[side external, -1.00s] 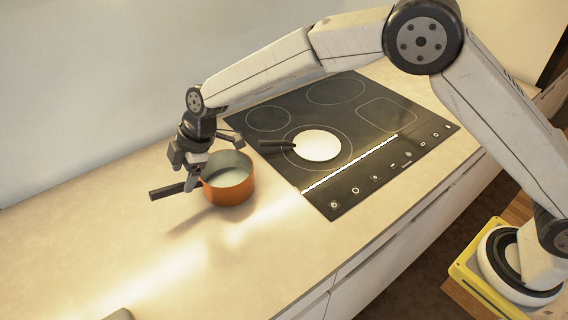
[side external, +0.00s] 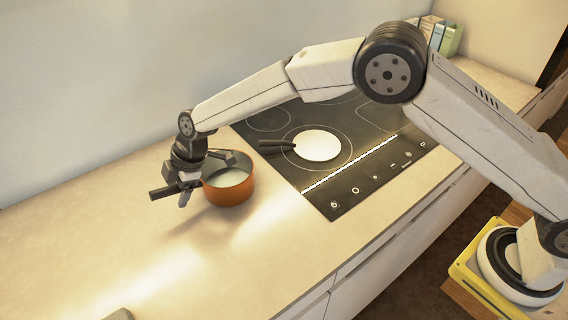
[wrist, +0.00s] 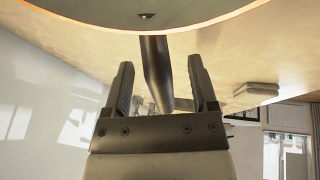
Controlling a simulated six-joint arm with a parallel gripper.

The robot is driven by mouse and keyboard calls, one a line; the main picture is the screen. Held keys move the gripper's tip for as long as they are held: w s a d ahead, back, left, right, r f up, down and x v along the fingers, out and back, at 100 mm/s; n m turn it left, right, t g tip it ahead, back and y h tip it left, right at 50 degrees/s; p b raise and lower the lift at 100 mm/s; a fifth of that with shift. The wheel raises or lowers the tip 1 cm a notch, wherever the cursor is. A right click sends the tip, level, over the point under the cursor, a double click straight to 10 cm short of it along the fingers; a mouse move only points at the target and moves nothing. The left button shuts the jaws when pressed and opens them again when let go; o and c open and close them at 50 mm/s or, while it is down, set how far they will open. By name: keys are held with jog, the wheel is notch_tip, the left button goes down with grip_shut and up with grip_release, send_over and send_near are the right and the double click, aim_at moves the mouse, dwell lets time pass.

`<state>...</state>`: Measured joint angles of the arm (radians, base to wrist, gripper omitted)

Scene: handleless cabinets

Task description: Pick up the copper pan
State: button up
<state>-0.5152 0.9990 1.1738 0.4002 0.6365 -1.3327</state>
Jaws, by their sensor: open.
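The copper pan (side external: 229,188) sits upright on the counter left of the cooktop, its dark handle (side external: 160,192) pointing left. My gripper (side external: 191,187) is at the handle, just left of the pan's body. In the wrist view my gripper (wrist: 160,66) is open, with one finger on each side of the dark handle (wrist: 155,80). Gaps show between the handle and both fingers there. The pan's rim and body (wrist: 150,30) fill the top of the wrist view. The gripper hides part of the handle in the side view.
A black cooktop (side external: 350,175) lies right of the pan. A pale round pan (side external: 318,146) with a dark handle rests on it. The wall (side external: 80,90) runs behind the counter. The counter's front left (side external: 130,250) is mostly clear. Books (side external: 450,40) stand at the far right.

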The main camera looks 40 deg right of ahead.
dwell(0.3)
grip_shut()
jog(key=shift+r, duration=0.15)
dwell(1.1)
